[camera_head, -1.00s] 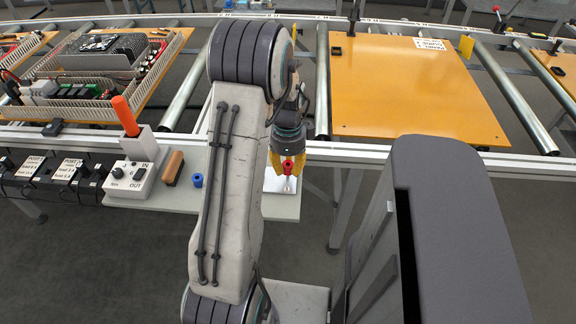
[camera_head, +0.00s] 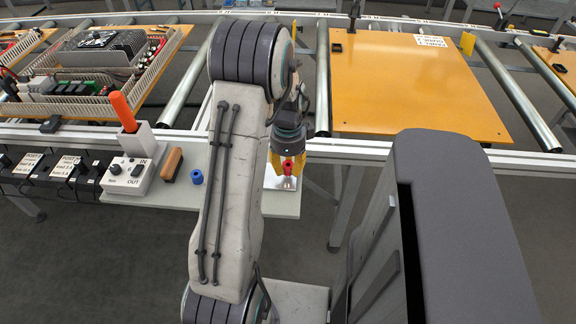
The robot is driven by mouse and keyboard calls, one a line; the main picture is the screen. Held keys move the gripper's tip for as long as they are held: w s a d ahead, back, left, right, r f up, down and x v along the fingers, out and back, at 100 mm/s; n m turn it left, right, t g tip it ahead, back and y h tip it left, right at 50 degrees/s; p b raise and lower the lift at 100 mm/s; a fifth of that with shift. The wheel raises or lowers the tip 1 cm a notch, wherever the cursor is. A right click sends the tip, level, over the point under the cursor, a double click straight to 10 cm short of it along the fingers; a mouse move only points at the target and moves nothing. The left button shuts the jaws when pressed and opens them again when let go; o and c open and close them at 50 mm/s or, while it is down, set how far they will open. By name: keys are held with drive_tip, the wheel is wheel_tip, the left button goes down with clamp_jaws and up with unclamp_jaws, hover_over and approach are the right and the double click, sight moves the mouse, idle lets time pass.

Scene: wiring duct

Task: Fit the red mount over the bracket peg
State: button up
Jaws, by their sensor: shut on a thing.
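My gripper (camera_head: 287,165) has yellow fingers pointing down, shut on the red mount (camera_head: 288,167), which shows as a small red piece between the fingertips. It is over the right end of the grey shelf, at a white plate (camera_head: 276,183). A small pale metal piece (camera_head: 288,182), perhaps the bracket peg, shows just below the red mount. I cannot tell whether the mount touches it or is around it. My arm covers part of the shelf left of the gripper.
Behind are a rail and an orange panel (camera_head: 400,85).

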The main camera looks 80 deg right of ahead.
drive_tip(key=shift+f+b, duration=0.8)
drive_tip(key=shift+f, duration=0.25)
drive_tip(key=o, duration=1)
drive_tip(key=shift+c, duration=0.2)
drive_tip(key=shift+r, duration=0.2)
wheel_tip(320, 180, up, 12)
drive_tip(key=shift+f, duration=0.15)
